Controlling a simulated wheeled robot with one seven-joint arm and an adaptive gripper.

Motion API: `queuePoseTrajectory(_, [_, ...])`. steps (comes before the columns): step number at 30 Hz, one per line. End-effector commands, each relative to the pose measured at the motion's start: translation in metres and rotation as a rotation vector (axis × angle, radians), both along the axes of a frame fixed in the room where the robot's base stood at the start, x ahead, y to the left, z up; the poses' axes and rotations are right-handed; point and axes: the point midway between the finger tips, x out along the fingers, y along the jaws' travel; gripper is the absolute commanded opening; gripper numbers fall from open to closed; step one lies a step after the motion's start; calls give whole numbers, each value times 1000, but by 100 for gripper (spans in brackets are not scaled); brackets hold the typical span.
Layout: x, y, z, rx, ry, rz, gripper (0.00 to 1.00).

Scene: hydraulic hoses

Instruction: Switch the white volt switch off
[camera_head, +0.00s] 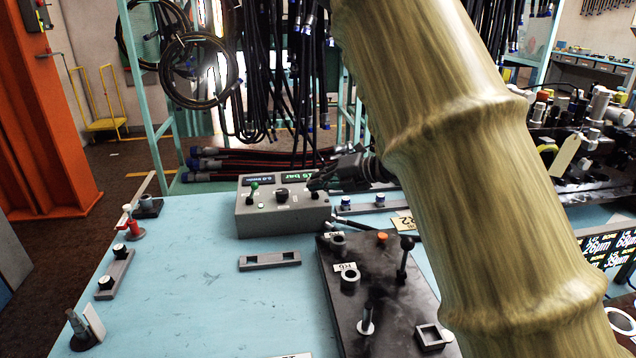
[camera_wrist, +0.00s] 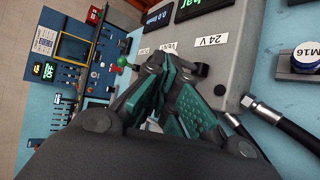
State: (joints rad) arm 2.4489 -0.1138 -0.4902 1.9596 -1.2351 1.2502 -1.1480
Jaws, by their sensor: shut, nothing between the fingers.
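The grey control box (camera_head: 285,217) stands at the back of the light blue table, with a green-topped lever, a black knob and displays on it. My gripper (camera_head: 318,183) is over the right end of its top. In the wrist view my gripper (camera_wrist: 170,68) is shut and empty, its fingertips close to the box top (camera_wrist: 228,50). The "24 V" label (camera_wrist: 209,39) lies just beyond the fingers.
A dark plate (camera_head: 390,290) with fittings and a black-knobbed lever stands in front of the box. A grey slotted bar (camera_head: 270,261) lies on the table. Black hoses (camera_head: 260,90) hang behind. The table's left middle is mostly clear.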

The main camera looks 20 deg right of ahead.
Motion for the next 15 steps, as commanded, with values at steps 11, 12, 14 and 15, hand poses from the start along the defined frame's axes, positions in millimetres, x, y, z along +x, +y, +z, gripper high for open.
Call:
queuePoseTrajectory(11, [0,0,10,0,0,0,0])
queuePoseTrajectory(12, [0,0,10,0,0,0,0])
queuePoseTrajectory(14, [0,0,10,0,0,0,0])
queuePoseTrajectory(15, [0,0,10,0,0,0,0])
